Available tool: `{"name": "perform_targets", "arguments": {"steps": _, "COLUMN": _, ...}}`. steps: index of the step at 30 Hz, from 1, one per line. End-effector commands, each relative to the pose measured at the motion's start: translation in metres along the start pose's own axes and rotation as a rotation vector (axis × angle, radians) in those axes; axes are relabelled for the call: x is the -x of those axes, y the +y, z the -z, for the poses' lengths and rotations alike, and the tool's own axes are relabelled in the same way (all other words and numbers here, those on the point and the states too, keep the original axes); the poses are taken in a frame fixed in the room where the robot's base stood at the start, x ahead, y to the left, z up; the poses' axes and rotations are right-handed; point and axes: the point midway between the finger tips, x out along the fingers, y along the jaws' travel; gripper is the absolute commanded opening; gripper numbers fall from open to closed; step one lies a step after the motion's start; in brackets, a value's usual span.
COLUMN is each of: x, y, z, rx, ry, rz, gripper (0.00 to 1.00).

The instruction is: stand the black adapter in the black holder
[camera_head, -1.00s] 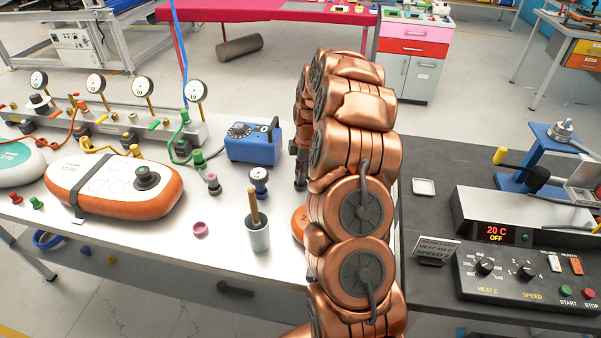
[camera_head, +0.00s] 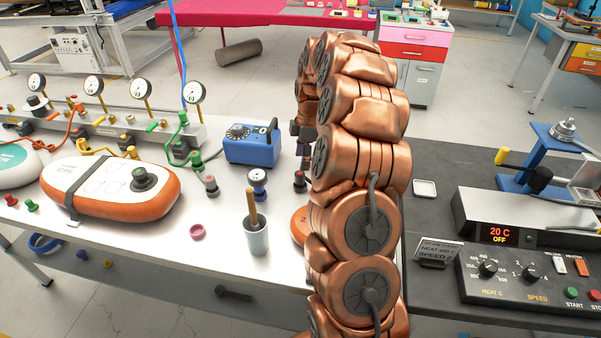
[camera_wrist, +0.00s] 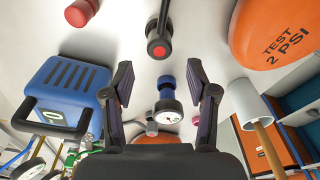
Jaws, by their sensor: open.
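A small black adapter (camera_head: 300,182) is on the white table beside my arm, right of a blue-and-white gauge piece. In the wrist view a black piece with a red disc on its end (camera_wrist: 158,46), probably this adapter, lies beyond my fingertips. My gripper (camera_wrist: 160,78) is open and empty, with a clear gap between its fingers. In the head view my gripper (camera_head: 304,145) is partly hidden by my arm, above and behind the adapter. I cannot make out for certain which thing is the black holder.
The blue gauge piece (camera_wrist: 166,100) shows between my fingers. A blue pump (camera_head: 252,145), a grey cup (camera_head: 256,238) and an orange board (camera_head: 299,226) stand around. A red cylinder (camera_wrist: 82,12) is at the upper left of the wrist view. A heater unit (camera_head: 520,280) is at right.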

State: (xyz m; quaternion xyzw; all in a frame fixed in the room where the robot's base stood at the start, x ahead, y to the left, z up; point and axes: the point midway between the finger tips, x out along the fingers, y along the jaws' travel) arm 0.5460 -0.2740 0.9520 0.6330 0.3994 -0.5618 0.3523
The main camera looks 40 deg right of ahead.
Motion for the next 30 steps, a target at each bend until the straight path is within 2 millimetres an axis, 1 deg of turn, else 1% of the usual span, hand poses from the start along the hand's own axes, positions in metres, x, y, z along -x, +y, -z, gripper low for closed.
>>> {"name": "perform_targets", "arguments": {"steps": 3, "x": 0.02, "y": 0.002, "z": 0.0, "rx": -0.001, "ry": 0.0, "rz": -0.009, "gripper": 0.58}}
{"name": "perform_targets", "arguments": {"steps": 6, "x": 0.035, "y": 0.002, "z": 0.0, "rx": -0.001, "ry": 0.001, "rz": -0.008, "gripper": 0.58}}
{"name": "perform_targets", "arguments": {"steps": 9, "x": 0.044, "y": 0.001, "z": 0.0, "rx": -0.001, "ry": 0.001, "rz": -0.003, "gripper": 0.58}}
{"name": "perform_targets", "arguments": {"steps": 13, "x": 0.053, "y": 0.001, "z": 0.0, "rx": -0.001, "ry": 0.0, "rz": -0.006, "gripper": 0.58}}
{"name": "perform_targets", "arguments": {"steps": 20, "x": 0.057, "y": 0.0, "z": 0.001, "rx": -0.002, "ry": 0.001, "rz": -0.003, "gripper": 0.58}}
{"name": "perform_targets", "arguments": {"steps": 23, "x": 0.059, "y": -0.006, "z": 0.009, "rx": -0.012, "ry": 0.002, "rz": 0.001, "gripper": 0.58}}
{"name": "perform_targets", "arguments": {"steps": 26, "x": 0.063, "y": -0.02, "z": 0.027, "rx": -0.039, "ry": 0.004, "rz": 0.011, "gripper": 0.58}}
{"name": "perform_targets", "arguments": {"steps": 29, "x": 0.071, "y": -0.042, "z": 0.051, "rx": -0.082, "ry": 0.006, "rz": 0.02, "gripper": 0.58}}
{"name": "perform_targets", "arguments": {"steps": 30, "x": 0.073, "y": -0.052, "z": 0.06, "rx": -0.103, "ry": 0.006, "rz": 0.028, "gripper": 0.58}}
